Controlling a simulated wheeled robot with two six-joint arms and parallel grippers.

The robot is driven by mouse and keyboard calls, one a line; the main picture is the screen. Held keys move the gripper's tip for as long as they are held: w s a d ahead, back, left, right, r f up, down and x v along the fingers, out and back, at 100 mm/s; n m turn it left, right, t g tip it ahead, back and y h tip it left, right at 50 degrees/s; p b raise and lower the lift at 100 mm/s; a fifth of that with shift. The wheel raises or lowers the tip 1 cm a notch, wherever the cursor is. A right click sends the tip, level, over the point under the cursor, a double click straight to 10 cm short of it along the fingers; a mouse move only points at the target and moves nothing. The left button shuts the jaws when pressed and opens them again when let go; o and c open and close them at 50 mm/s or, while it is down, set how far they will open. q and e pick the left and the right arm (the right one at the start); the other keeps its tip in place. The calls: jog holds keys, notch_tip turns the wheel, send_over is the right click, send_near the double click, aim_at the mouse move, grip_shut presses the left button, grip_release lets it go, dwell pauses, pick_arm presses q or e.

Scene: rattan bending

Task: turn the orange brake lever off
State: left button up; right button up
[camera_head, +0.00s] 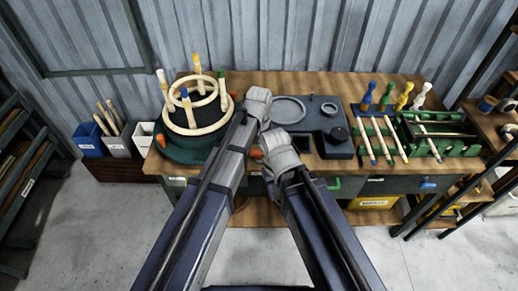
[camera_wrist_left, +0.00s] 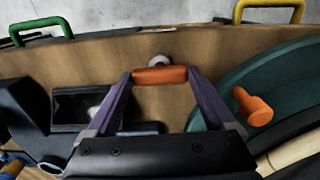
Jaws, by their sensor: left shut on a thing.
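The orange brake lever (camera_wrist_left: 160,76) is a short, thick bar near the table edge, with a round grey pivot just beyond it. In the left wrist view my left gripper (camera_wrist_left: 160,82) has one finger at each end of the bar and is shut on it. In the head view a bit of orange (camera_head: 257,154) shows between my arms, apparently this lever. My arms cover most of that area, and the left fingertips are hidden there.
A green turntable (camera_wrist_left: 205,115) with an orange peg (camera_wrist_left: 253,107) lies beside the lever. In the head view it carries pale rattan rings (camera_head: 195,104) on posts. A dark block with a round tray (camera_head: 288,109) and a rack of tools (camera_head: 440,134) stand to the right.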

aim_at(259, 152)
pick_arm(q)
jog(key=o, duration=1.1)
jog(key=shift+r, duration=0.1)
notch_tip(259, 152, up, 8)
jog(key=p, duration=0.8)
jog(key=shift+f, duration=0.2)
